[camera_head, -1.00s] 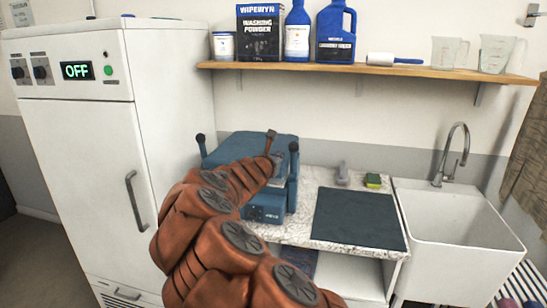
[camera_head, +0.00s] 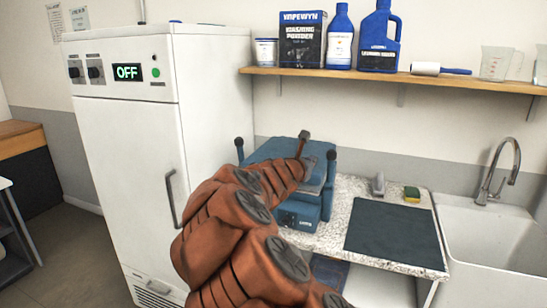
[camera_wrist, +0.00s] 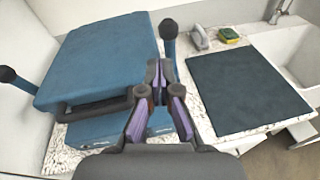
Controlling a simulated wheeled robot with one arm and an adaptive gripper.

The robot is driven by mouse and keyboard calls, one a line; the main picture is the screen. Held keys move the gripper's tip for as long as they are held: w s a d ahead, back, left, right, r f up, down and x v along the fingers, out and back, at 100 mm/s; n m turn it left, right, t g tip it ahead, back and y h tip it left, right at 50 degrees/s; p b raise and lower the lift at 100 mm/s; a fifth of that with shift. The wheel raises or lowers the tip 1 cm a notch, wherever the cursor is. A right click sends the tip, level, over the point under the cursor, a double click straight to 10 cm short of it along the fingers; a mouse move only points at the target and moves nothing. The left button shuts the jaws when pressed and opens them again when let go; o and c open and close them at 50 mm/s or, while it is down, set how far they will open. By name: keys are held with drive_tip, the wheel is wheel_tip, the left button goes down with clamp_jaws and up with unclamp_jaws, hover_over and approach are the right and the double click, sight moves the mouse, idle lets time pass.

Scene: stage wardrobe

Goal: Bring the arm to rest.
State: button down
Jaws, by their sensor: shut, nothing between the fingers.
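My brown-orange arm (camera_head: 225,215) reaches up from the bottom of the head view toward a blue press (camera_head: 265,152) on the counter. My gripper (camera_wrist: 156,68) shows in the wrist view with its fingertips together and nothing between them. The gripper is in front of the press, beside its right part in the wrist view, where the press (camera_wrist: 100,60) fills the left. In the head view the arm hides part of the press. Whether the gripper touches the press cannot be told.
A white cabinet (camera_head: 130,150) reading OFF stands left. A dark mat (camera_head: 393,232), a sponge (camera_head: 411,194) and a small grey object (camera_head: 377,184) lie on the speckled counter (camera_head: 340,205). A sink (camera_head: 485,220) is right. A shelf (camera_head: 400,78) with bottles hangs above.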

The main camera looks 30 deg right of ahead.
drive_tip(key=s+a+m+g+y, duration=0.15)
drive_tip(key=s+m+g, duration=0.45)
drive_tip(key=s+m, duration=1)
drive_tip(key=s+a+f+m+g+y, duration=0.1)
drive_tip(key=s+a+f+y, duration=0.3)
drive_tip(key=s+a, duration=0.4)
drive_tip(key=s+a+f+m+g+y, duration=0.1)
drive_tip(key=s+a+f+m+y, duration=0.2)
drive_tip(key=s+a+f, duration=0.4)
drive_tip(key=s+a+f+m+g+y, duration=0.2)
drive_tip(key=s+a+f+y, duration=0.3)
drive_tip(key=s+a, duration=0.5)
drive_tip(key=a, duration=0.6)
drive_tip(key=shift+s+f+m, duration=0.2)
drive_tip(key=shift+f+m, duration=0.05)
drive_tip(key=shift+m, duration=0.15)
drive_tip(key=shift+d, duration=0.1)
